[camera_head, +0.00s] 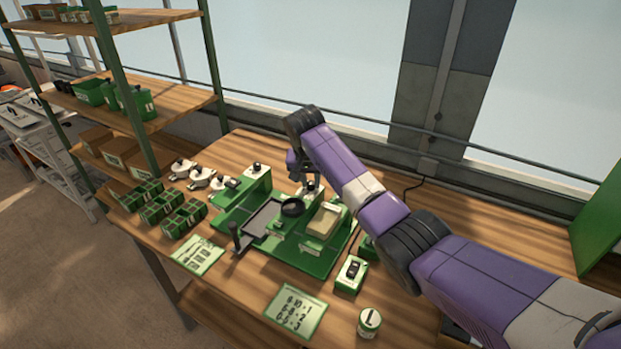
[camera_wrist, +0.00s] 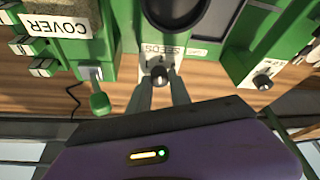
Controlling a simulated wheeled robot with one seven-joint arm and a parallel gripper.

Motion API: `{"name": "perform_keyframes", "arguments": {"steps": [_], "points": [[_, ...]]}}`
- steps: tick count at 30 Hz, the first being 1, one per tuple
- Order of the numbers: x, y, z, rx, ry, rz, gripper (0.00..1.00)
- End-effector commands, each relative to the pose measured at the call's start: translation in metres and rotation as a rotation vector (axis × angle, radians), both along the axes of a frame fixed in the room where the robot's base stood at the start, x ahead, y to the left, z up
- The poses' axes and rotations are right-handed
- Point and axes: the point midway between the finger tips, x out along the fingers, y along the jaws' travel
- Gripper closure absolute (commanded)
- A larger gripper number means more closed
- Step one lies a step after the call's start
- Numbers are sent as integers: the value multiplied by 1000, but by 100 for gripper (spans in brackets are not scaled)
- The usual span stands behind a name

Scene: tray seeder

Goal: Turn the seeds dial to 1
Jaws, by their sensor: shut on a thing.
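The seeds dial (camera_wrist: 160,74) is a small dark knob on a white plate, below an upside-down "SEEDS" label, in the wrist view. My gripper (camera_wrist: 161,82) has one finger on each side of the knob and is shut on it. The numbers around the dial are too small to read, so its setting cannot be told. In the head view my gripper (camera_head: 304,172) reaches down at the back of the green tray seeder (camera_head: 312,262), beside the black round hopper (camera_head: 292,207). There the fingers and arm partly hide the dial.
Another dial (camera_wrist: 263,82) sits right in the wrist view, and a green-knobbed lever (camera_wrist: 98,101) left. Small green trays (camera_head: 150,213), a number card (camera_head: 296,310) and a switch box (camera_head: 351,272) surround the seeder.

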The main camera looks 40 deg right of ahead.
Motion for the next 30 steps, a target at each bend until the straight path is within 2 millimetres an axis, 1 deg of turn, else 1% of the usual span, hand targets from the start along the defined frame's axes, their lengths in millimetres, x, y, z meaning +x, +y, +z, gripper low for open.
{"name": "perform_keyframes", "arguments": {"steps": [5, 18, 24, 30], "points": [[-1, -1, 3, 2, -1, 154, 100], [-2, -4, 1, 2, -2, 561, 100], [-2, -5, 0, 1, -2, 711, 100], [-2, -5, 1, -1, -1, 816, 100]]}}
